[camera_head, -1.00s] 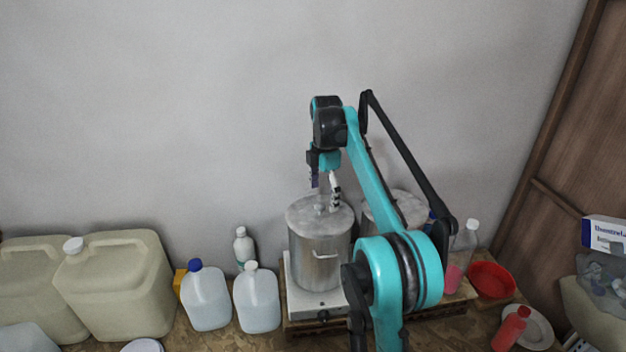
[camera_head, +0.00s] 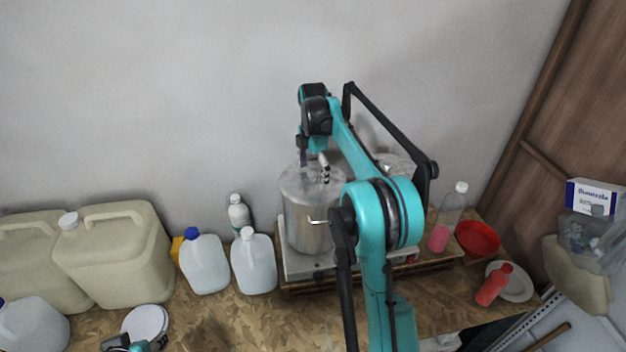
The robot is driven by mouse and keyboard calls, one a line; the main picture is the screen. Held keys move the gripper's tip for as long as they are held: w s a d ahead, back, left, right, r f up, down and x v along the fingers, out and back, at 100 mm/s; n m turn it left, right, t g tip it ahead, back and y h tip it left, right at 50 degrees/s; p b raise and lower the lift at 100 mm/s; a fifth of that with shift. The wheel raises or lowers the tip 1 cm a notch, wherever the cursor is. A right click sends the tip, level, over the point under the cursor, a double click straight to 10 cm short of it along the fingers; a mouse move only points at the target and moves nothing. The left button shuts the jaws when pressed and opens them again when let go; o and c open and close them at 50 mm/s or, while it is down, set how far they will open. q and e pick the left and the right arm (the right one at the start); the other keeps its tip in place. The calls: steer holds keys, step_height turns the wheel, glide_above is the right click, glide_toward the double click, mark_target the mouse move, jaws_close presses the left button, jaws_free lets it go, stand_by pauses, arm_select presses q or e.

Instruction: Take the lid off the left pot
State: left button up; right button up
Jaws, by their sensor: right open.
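The left pot (camera_head: 303,225) is a tall metal cylinder with a small front handle, standing on a white plate. Its flat grey lid (camera_head: 296,183) lies on top of it. My right gripper (camera_head: 313,165) is open and points down at the lid, with its fingertips close over the lid's middle. The lid's knob is hard to make out between the fingers, and I cannot tell whether they touch it. A second pot (camera_head: 397,163) is behind my right arm, mostly hidden. A teal and black part of my left arm, perhaps its gripper (camera_head: 130,344), shows at the bottom left edge.
Left of the pot stand two clear jugs (camera_head: 205,265), a white bottle (camera_head: 239,214) and large beige canisters (camera_head: 115,255). Right are a pink-filled bottle (camera_head: 447,217), a red bowl (camera_head: 478,238) and a red bottle (camera_head: 493,286) on a plate. The wall is close behind.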

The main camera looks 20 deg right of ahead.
steer(key=shift+w+f, duration=0.1)
steer(key=shift+w, duration=0.05)
steer(key=c, duration=1.4)
jaws_close()
steer(key=shift+r, duration=0.2)
